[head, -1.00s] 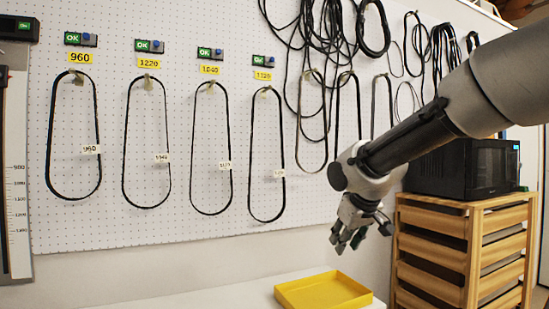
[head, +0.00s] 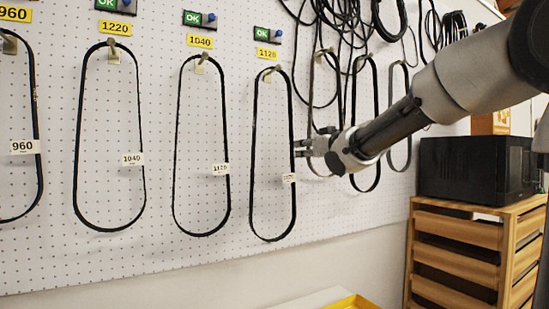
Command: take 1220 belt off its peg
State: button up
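Under the yellow 1220 sign (head: 115,27) a black belt (head: 77,150) hangs as a long loop on its peg (head: 113,56); its white tag (head: 131,159) reads 1040. The belt (head: 174,150) under the 1040 sign (head: 200,41) has a tag reading 1120. The belt (head: 252,160) under the 1120 sign (head: 267,52) has a tag (head: 289,178) too small to read surely. My gripper (head: 297,149) points left, fingers apart and empty. Its tips are by the right side of this last belt in the picture; I cannot tell whether they touch.
A belt tagged 960 (head: 39,170) hangs at the far left. More belts (head: 375,130) hang behind my arm on the white pegboard (head: 90,250). A black microwave (head: 470,168) stands on a wooden drawer unit (head: 450,240) at right. A yellow tray (head: 352,303) shows at the bottom.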

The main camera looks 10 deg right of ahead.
aim_at(292, 156)
jog(key=shift+t+y, duration=0.3)
jog(key=w+a, duration=0.1)
jog(key=w, duration=0.1)
jog(key=w+a+r, duration=0.1)
jog(key=w, duration=0.1)
jog(key=w+a+r, duration=0.1)
jog(key=w, duration=0.2)
grip_shut()
